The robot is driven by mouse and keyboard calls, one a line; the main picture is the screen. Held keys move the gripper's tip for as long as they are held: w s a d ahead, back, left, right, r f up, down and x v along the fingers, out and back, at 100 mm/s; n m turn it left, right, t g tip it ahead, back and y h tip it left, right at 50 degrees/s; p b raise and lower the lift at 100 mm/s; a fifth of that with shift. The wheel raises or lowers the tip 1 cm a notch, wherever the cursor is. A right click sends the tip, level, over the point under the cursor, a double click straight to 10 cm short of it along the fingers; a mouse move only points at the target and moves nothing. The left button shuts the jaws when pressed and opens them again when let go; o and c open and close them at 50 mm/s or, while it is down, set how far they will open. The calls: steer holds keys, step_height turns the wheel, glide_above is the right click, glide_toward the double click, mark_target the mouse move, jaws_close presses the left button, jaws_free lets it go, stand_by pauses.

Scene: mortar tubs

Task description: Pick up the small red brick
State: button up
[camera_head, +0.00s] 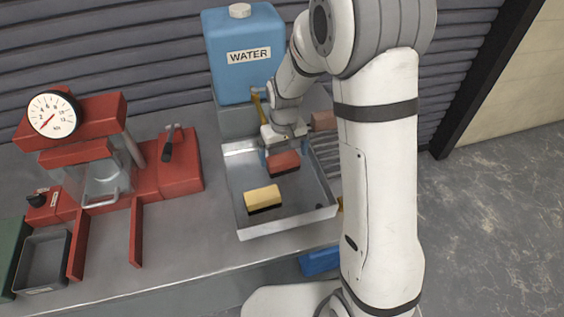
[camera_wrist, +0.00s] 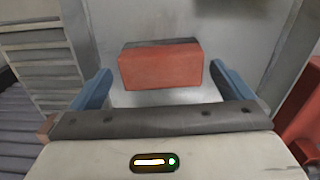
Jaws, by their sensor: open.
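The small red brick (camera_head: 284,163) lies in the grey metal tray (camera_head: 238,208), towards its back, and has a dark lower part. In the wrist view the red brick (camera_wrist: 160,65) sits centred just beyond and between the two blue fingertips. My gripper (camera_head: 283,158) is over the back of the tray at the brick, its blue fingers apart, one to each side. In the wrist view my gripper (camera_wrist: 161,88) is open with nothing clamped. I cannot tell how far down the sides of the brick the fingers reach.
A yellow brick (camera_head: 263,198) lies in front of the red one in the tray. A blue water tank (camera_head: 243,55) stands behind the tray. A red press with a dial (camera_head: 95,150) stands to the left. Another reddish block (camera_head: 323,121) shows behind my arm.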

mark_target(283, 158)
steer(key=shift+w+a+f+p, duration=0.1)
steer(key=shift+f+p, duration=0.3)
steer(key=shift+f, duration=1.5)
steer(key=shift+c, duration=0.2)
steer(key=c, duration=1.1)
steer(key=shift+r, duration=0.1)
